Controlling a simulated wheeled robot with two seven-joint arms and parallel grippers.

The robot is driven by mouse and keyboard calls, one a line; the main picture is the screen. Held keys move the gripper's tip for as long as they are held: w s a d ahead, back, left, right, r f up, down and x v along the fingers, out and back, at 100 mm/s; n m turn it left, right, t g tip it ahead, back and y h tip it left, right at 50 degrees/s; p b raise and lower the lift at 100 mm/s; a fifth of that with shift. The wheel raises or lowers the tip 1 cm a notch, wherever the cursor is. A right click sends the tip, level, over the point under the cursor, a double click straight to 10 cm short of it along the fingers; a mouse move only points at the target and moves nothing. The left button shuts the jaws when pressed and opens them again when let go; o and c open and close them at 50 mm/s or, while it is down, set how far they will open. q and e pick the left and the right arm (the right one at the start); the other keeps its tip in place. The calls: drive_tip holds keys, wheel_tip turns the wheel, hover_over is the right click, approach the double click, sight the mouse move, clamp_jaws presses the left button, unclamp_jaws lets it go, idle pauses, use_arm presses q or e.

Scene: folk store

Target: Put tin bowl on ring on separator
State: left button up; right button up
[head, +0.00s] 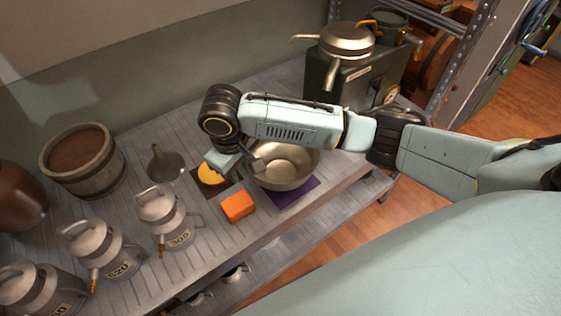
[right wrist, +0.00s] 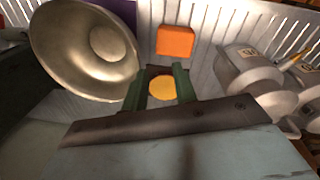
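The tin bowl (head: 270,178) is a wide silver bowl standing on a purple mat near the table's front edge. In the right wrist view the bowl (right wrist: 85,50) is at the upper left, beside the fingers. My right gripper (right wrist: 159,72) is open, its two green fingers apart with a yellow disc framed between them. In the head view the right gripper (head: 238,160) is left of the bowl, apart from its grasp. The separator (head: 350,80) appears to be the dark machine at the back, with a silver spouted top. I cannot clearly pick out its ring. My left gripper is not in view.
The yellow disc (head: 209,174) lies on a dark mat. An orange block (head: 238,207) is in front of it. A funnel (head: 167,166), a wooden tub (head: 84,165) and several metal cans (head: 100,253) stand to the left. My right arm crosses above the table.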

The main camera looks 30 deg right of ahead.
sight(257, 176)
drive_tip(key=shift+m+h, duration=0.3)
drive_tip(key=shift+h, duration=0.2)
drive_tip(key=shift+w+d+f+b, duration=0.5)
drive_tip(key=shift+d+f, duration=0.35)
drive_tip(key=shift+f, duration=1)
drive_tip(key=shift+w+d+f+b, duration=0.3)
drive_tip(key=shift+w+d+f, duration=0.5)
drive_tip(key=shift+f, duration=1.05)
drive_tip(key=shift+w+d+f+b, duration=0.4)
drive_tip(key=shift+d+f, duration=0.55)
drive_tip(key=shift+f, duration=0.9)
clamp_jaws()
drive_tip(key=shift+r, duration=0.1)
